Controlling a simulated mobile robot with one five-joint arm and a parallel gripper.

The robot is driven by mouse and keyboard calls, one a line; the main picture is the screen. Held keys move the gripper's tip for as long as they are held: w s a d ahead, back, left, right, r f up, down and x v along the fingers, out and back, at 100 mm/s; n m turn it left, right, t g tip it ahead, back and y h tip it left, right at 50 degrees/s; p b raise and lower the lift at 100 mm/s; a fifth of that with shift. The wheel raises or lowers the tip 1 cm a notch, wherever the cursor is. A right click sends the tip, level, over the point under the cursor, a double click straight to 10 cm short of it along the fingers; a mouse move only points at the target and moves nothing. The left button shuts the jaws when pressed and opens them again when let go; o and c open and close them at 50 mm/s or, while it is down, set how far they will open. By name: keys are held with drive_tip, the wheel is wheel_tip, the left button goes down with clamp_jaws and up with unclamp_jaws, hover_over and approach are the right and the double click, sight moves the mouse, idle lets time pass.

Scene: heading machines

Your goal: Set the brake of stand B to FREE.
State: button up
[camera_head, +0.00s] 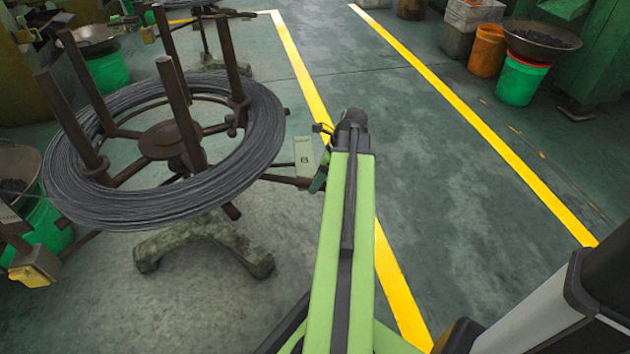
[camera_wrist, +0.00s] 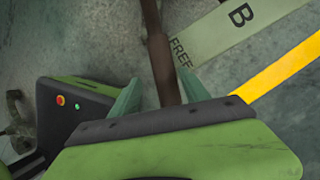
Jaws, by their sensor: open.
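Stand B (camera_head: 160,141) is a brown metal stand with upright posts, bearing a coil of dark wire (camera_head: 70,205). Its pale plate (camera_head: 304,150) marked "B" also shows in the wrist view (camera_wrist: 215,38), with the word "FREE" at its near end. A brown bar (camera_head: 280,180) reaches out from the stand below the plate towards my gripper (camera_head: 319,180). In the wrist view this bar (camera_wrist: 156,45) runs down between the two green fingers of my open gripper (camera_wrist: 160,88). Gaps show on both sides of it. The bar's end is hidden behind my gripper body.
Another stand (camera_head: 205,40) is behind, at the top left. The floor between the yellow lines (camera_head: 440,140) is clear.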

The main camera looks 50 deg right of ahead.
drive_tip(key=p+v, duration=1.3)
drive_tip(key=v, duration=0.3)
drive_tip(key=shift+w, duration=0.15)
